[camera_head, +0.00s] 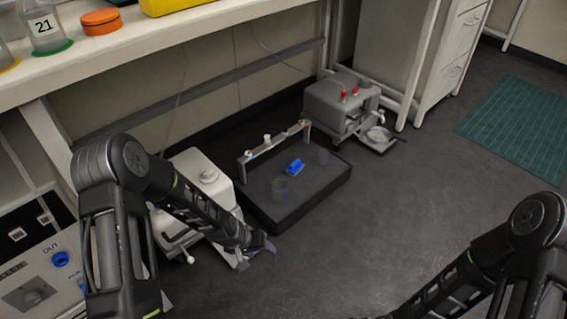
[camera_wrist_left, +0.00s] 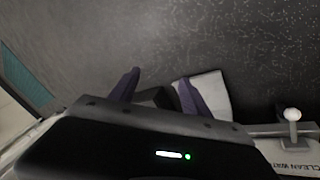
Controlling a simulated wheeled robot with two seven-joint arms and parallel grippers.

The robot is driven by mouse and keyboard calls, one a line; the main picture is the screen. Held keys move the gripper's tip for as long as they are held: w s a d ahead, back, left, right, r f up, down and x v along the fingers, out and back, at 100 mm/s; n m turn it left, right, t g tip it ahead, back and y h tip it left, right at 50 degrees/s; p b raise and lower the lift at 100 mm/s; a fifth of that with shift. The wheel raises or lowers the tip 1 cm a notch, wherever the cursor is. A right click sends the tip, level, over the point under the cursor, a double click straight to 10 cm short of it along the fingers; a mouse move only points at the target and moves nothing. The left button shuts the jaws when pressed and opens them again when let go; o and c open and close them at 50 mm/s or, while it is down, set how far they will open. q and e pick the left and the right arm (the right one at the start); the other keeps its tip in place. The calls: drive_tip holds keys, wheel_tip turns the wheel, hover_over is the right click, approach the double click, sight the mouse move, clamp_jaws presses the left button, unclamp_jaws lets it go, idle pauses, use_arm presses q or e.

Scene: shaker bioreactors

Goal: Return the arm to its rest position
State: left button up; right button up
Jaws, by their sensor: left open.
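My left arm comes in from the left in the head view and reaches down over a white machine on the floor. My left gripper (camera_head: 262,247) is at the front right corner of that machine. In the left wrist view its two purple fingers (camera_wrist_left: 158,90) stand apart with nothing held between them. A pale flat piece shows behind and beside the right finger. My right arm enters at the lower right of the head view, and its gripper is outside the frame.
The white machine (camera_head: 193,170), a black tray (camera_head: 315,195) with a blue item (camera_head: 294,166), and a grey machine (camera_head: 335,105) stand on the floor. A bench (camera_head: 150,50) overhangs at the upper left. A green mat (camera_head: 518,125) lies right. The floor at centre right is clear.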

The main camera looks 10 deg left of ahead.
use_arm(q)
drive_tip(key=shift+w, duration=0.15)
drive_tip(key=s+d+f+g, duration=0.1)
drive_tip(key=s+d, duration=0.4)
drive_tip(key=s, duration=0.5)
drive_tip(key=s+d+f+g, duration=0.15)
drive_tip(key=s+d, duration=0.25)
drive_tip(key=s, duration=0.5)
drive_tip(key=s+d+r+p, duration=0.1)
drive_tip(key=r+p, duration=1.6)
drive_tip(key=s+d+r+h+p, duration=0.1)
drive_tip(key=s+r+p, duration=0.1)
drive_tip(key=r+p, duration=1.6)
drive_tip(key=shift+s+d+r+m, duration=0.2)
drive_tip(key=shift+d+m, duration=0.1)
drive_tip(key=shift+m, duration=0.1)
use_arm(e)
wheel_tip(320, 180, up, 36)
drive_tip(key=s+a, duration=0.1)
drive_tip(key=s, duration=0.1)
drive_tip(key=shift+a+f+g, duration=0.25)
drive_tip(key=shift+a+g, duration=0.05)
drive_tip(key=shift+a, duration=0.1)
